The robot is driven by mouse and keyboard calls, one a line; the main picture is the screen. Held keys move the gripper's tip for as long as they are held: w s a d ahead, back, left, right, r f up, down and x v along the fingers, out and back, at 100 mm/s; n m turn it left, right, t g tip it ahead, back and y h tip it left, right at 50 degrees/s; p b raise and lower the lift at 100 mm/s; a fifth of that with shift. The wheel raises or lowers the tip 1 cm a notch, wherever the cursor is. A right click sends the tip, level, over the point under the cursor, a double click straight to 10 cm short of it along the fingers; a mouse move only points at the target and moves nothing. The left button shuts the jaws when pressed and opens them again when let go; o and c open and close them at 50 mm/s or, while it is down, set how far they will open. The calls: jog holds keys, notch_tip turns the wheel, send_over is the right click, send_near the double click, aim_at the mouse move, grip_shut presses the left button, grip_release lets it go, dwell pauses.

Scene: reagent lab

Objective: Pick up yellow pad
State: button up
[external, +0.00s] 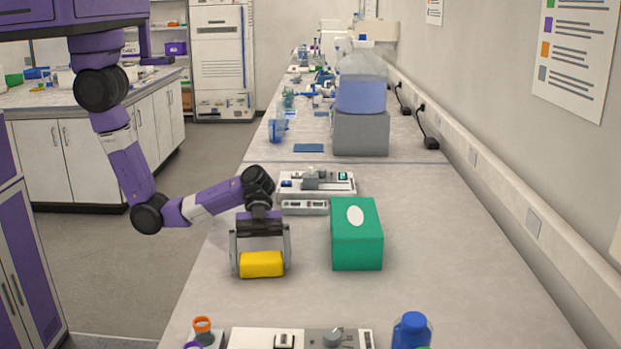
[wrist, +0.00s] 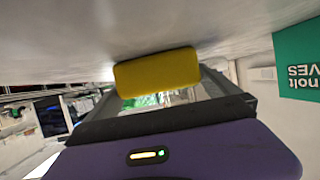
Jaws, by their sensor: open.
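The yellow pad (external: 261,263) is a small rounded block on the grey bench near its left edge. My gripper (external: 262,270) is over it with its jaws pointing down. The jaws are open, one finger to the left of the pad and one to the right, with a small gap showing on each side in the external view. In the wrist view the yellow pad (wrist: 157,73) lies against the bench surface, across the space between the fingers. I cannot tell whether either finger touches it.
A green tissue or glove box (external: 356,250) stands close to the right of my gripper. A white instrument (external: 317,183) sits behind it. A blue-capped bottle (external: 411,332), an orange-capped vial (external: 202,325) and another instrument (external: 300,339) are at the front. The bench to the right is clear.

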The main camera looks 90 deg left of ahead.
jog(key=shift+c, duration=0.2)
jog(key=c, duration=1)
jog(key=shift+c, duration=0.2)
